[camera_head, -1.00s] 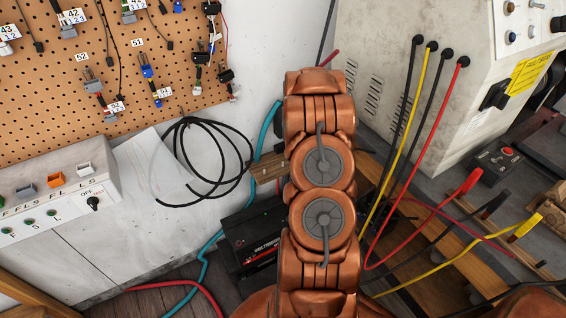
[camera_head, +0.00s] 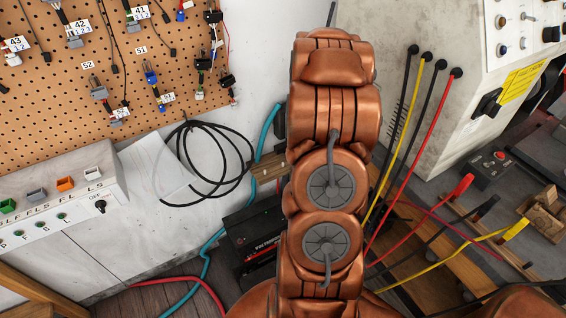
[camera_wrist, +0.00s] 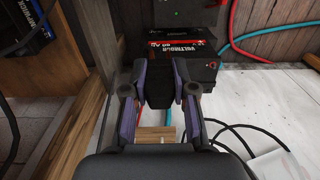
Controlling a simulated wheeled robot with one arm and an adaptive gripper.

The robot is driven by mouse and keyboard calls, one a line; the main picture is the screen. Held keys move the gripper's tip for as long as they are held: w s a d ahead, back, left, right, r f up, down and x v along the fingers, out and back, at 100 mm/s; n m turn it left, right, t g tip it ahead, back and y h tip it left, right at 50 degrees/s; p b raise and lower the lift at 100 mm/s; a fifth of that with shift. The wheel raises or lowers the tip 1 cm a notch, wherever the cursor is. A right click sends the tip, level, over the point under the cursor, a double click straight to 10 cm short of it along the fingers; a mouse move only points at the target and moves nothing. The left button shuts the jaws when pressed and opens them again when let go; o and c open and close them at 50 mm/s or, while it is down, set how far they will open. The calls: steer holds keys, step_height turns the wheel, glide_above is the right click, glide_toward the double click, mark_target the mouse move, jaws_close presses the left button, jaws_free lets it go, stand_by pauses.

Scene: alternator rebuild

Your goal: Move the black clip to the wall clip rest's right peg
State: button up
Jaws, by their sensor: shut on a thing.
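My gripper (camera_wrist: 160,86) shows in the wrist view, with its purple-grey fingers closed around a dark block-like thing, which looks like the black clip (camera_wrist: 158,92). Its shape is hard to make out against the black battery behind it. The wooden wall clip rest (camera_head: 268,168) is fixed to the white wall in the head view, left of my arm. A wooden piece that looks like the same rest (camera_wrist: 155,133) shows below the fingers in the wrist view. Its right peg cannot be made out clearly. My arm hides the gripper in the head view.
A black battery (camera_head: 252,238) stands low beside the wall. A loose black cable loop (camera_head: 215,165) and a teal cable (camera_head: 268,128) lie near the rest. Red (camera_head: 463,185) and yellow (camera_head: 515,230) clips sit on a wooden rail at right. A grey machine (camera_head: 455,110) stands behind.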

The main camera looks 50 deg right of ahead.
step_height(320, 180, up, 5)
steer(key=shift+f+p, duration=0.1)
steer(key=shift+p, duration=0.5)
steer(key=shift+w+d, duration=0.15)
steer(key=shift+w, duration=0.1)
steer(key=w+d+f+m+b, duration=0.1)
steer(key=w+d+m, duration=0.1)
steer(key=w+d, duration=0.3)
steer(key=w+d+f+m+b, duration=0.1)
steer(key=w+d+m, duration=0.1)
steer(key=w+d, duration=0.4)
steer(key=w+d+f+m+b, duration=0.1)
steer(key=w+d, duration=0.4)
steer(key=w, duration=0.7)
steer(key=shift+w+d+f+m, duration=0.15)
steer(key=shift+w+f+m, duration=0.25)
steer(key=shift+f+m, duration=0.1)
steer(key=shift+f+b, duration=0.3)
steer(key=shift+f, duration=0.25)
steer(key=shift+f, duration=0.2)
steer(key=shift+f+b, duration=0.35)
steer(key=shift+f, duration=0.65)
